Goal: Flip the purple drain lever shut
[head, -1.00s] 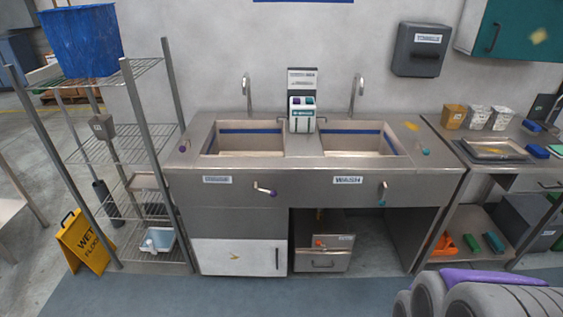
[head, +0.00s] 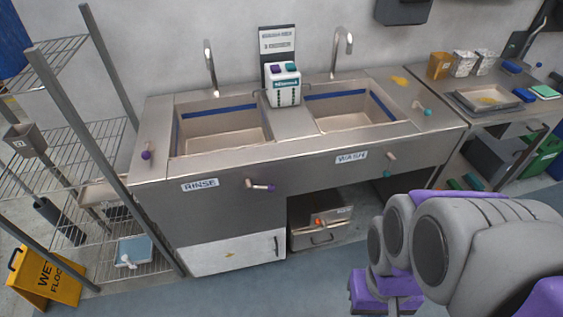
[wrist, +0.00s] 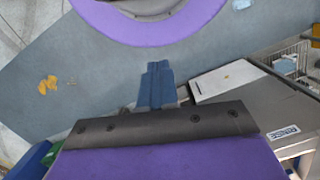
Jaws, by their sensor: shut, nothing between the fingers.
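A lever with a purple knob (head: 258,186) sits on the front panel of the steel sink below the rinse basin. Its silver handle lies nearly level. A second purple-knobbed lever (head: 146,152) stands on the sink's top at the left end. The RINSE label (head: 199,185) is on the front panel left of the first lever, and it also shows in the wrist view (wrist: 284,132). My gripper (wrist: 157,72) shows in the wrist view with blue fingers shut and empty over the floor, apart from the sink. No purple lever shows clearly in the wrist view.
Teal-knobbed levers (head: 388,171) (head: 427,111) belong to the wash side. A white cabinet door (head: 230,256) is below the rinse side. A wire rack (head: 75,150) and a yellow wet-floor sign (head: 45,278) stand at the left. Blue-grey floor lies clear in front.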

